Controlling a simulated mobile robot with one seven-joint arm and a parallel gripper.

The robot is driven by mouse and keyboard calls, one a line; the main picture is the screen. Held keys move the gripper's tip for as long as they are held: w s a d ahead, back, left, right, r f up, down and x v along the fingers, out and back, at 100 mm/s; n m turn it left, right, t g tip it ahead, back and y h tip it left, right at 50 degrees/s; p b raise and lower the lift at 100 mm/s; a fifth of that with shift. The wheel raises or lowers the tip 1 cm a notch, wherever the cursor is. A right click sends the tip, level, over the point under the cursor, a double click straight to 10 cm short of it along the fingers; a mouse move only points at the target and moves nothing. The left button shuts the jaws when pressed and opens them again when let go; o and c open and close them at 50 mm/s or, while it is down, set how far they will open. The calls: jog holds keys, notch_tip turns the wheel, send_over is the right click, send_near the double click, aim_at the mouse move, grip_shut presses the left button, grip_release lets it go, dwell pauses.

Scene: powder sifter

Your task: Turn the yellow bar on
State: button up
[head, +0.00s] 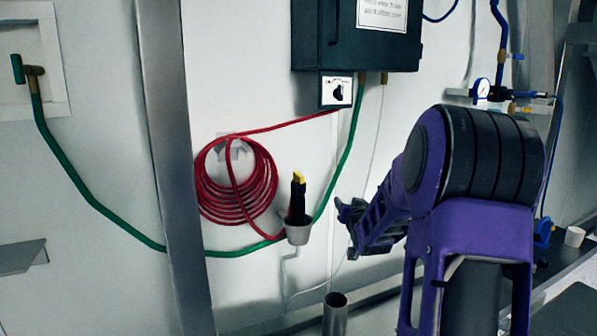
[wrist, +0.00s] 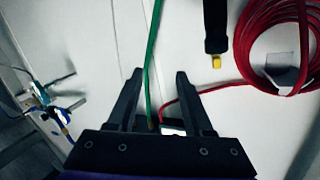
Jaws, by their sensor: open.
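A black handle with a yellow end (head: 298,178) stands upright in a small grey cup on the wall, left of my gripper (head: 348,215). In the wrist view (wrist: 216,61) its yellow end is right of the open fingers (wrist: 158,75), apart from them. A small yellow fitting (head: 513,107) also shows on the blue pipework at the right. I cannot tell which yellow part is the bar. My gripper is open, with nothing held between the fingers.
A coiled red hose (head: 236,182) and a green hose (head: 341,175) hang on the wall near my gripper. A dark box (head: 350,40) with a black knob (head: 338,92) below it is above. A metal post (head: 170,160) stands left.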

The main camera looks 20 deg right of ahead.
jog(key=w+a+r+n+t+y, duration=0.1)
jog(key=a+r+n+t+y, duration=0.15)
jog(key=a+n+y, duration=0.35)
jog(key=h+p, duration=0.1)
jog(key=p, duration=0.1)
send_near(298, 173)
jog(key=shift+n, duration=0.3)
jog(key=w, duration=0.9)
jog(key=shift+w+d+f, duration=0.1)
jog(key=shift+w+f, duration=0.15)
jog(key=shift+w, duration=0.05)
grip_shut()
